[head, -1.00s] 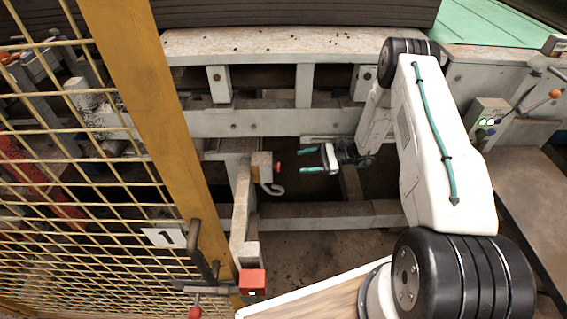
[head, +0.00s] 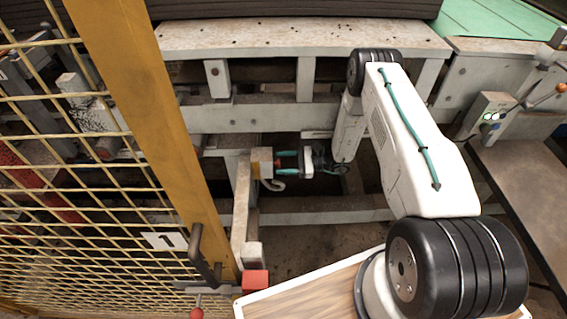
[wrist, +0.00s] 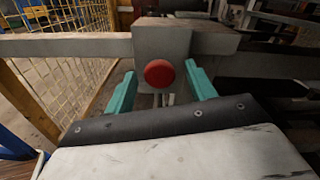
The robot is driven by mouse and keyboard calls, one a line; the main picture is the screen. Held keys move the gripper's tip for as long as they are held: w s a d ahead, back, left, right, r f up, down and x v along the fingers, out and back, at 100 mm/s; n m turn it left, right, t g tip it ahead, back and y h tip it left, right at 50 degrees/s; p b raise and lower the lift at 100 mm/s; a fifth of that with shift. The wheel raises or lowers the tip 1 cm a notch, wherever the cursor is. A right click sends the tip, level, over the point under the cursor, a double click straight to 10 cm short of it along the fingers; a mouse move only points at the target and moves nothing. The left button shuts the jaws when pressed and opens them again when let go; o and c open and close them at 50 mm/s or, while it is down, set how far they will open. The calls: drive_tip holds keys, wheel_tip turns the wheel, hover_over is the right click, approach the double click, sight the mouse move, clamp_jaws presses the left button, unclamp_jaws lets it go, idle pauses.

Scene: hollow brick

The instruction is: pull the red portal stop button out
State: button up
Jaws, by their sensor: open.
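The red stop button (wrist: 159,73) is a round mushroom head on the front of a grey box (wrist: 172,38) in the wrist view. In the head view the box (head: 262,158) has a yellowish side and sits on a post, and only a little red of the button shows by the fingertips. My gripper (wrist: 161,70) is open, with one teal finger on the left and one on the right of the button. A gap shows between each finger and the button; whether the tips reach past its head I cannot tell.
A yellow mesh fence with a thick post (head: 150,130) stands to the left. A grey beam (head: 225,119) runs behind my gripper. A grey hook-like cable (head: 277,185) hangs below the box. A red block (head: 255,281) sits lower down. A control box with lit buttons (head: 490,112) stands right.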

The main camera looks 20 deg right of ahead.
clamp_jaws()
drive_tip(key=shift+s+d, duration=0.15)
drive_tip(key=shift+d, duration=0.3)
unclamp_jaws()
drive_tip(key=v, duration=0.7)
drive_tip(key=shift+d, duration=0.35)
drive_tip(key=shift+s, duration=0.1)
